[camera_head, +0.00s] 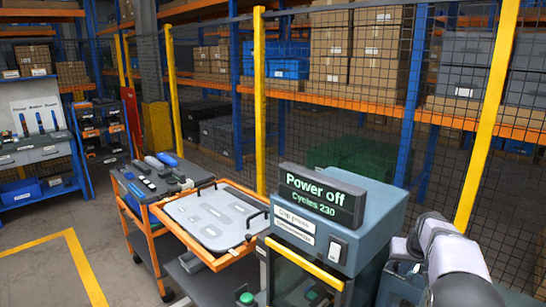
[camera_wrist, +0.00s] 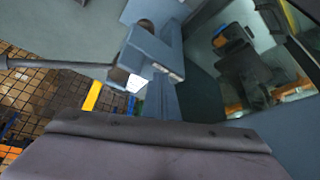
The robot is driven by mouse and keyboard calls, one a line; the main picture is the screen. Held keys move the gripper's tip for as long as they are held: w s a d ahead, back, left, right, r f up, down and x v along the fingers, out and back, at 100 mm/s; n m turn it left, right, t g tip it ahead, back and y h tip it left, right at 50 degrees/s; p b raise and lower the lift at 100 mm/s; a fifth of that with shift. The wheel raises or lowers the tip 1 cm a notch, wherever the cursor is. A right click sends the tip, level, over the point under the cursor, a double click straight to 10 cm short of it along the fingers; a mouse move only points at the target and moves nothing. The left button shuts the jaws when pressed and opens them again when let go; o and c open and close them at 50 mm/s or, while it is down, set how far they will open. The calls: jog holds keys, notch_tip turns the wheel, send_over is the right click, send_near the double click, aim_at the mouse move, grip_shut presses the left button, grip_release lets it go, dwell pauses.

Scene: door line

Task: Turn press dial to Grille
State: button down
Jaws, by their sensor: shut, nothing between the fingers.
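The press (camera_head: 370,225) is a blue-grey cabinet at the lower centre right of the head view. The display (camera_head: 321,195) on its top reads "Power off" and "Cycles 230". I cannot make out a dial or a Grille mark in either view. My gripper (camera_wrist: 150,148) shows as a broad grey shape along the bottom of the wrist view; it is shut and empty. In the head view my arm is right of the press, and its gripper end cannot be made out.
A green button (camera_head: 246,298) is at the lower left. An orange cart (camera_head: 165,240) with a pale tray (camera_head: 212,215) stands left. A mesh fence with yellow posts (camera_head: 260,100) runs behind. Floor is clear at far left.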

notch_tip(320, 180, up, 5)
jog(key=p, duration=0.3)
jog(key=shift+p, duration=0.3)
